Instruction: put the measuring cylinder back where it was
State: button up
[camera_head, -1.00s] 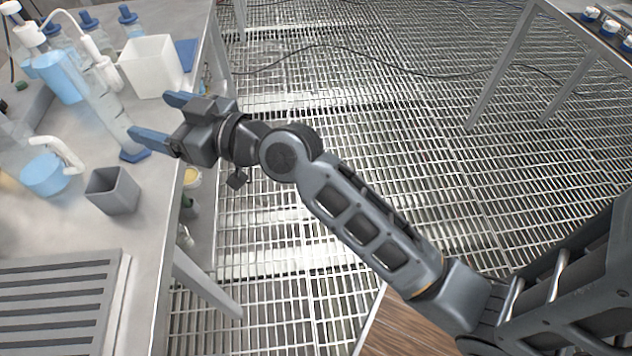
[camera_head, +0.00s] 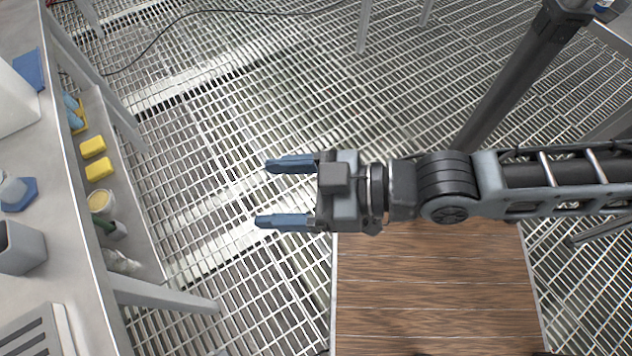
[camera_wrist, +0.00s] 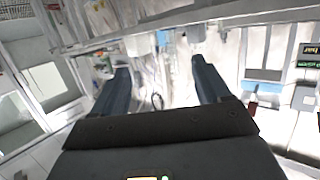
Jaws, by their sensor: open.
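The measuring cylinder (camera_head: 12,189) is at the left edge of the head view, standing on the grey bench. Its blue base and a little of its clear lower part show; the rest is cut off by the frame. My gripper (camera_head: 263,194) is open and empty, with two blue fingers pointing left. It is over the grated floor, apart from the bench and the cylinder. In the wrist view the open fingers (camera_wrist: 160,64) have nothing between them, and I cannot make out the cylinder there.
The grey bench (camera_head: 62,215) runs down the left side. On it are a grey square cup (camera_head: 20,248), a white container (camera_head: 12,100) and a slatted rack (camera_head: 30,335). A lower shelf holds yellow blocks (camera_head: 98,170) and a jar (camera_head: 101,202). Open grated floor lies between bench and gripper.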

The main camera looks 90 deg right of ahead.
jog(key=r+v, duration=0.1)
jog(key=v, duration=0.5)
jog(key=shift+a+y, duration=0.25)
jog(key=shift+y, duration=0.05)
jog(key=shift+r, duration=0.1)
jog(key=shift+c, duration=0.2)
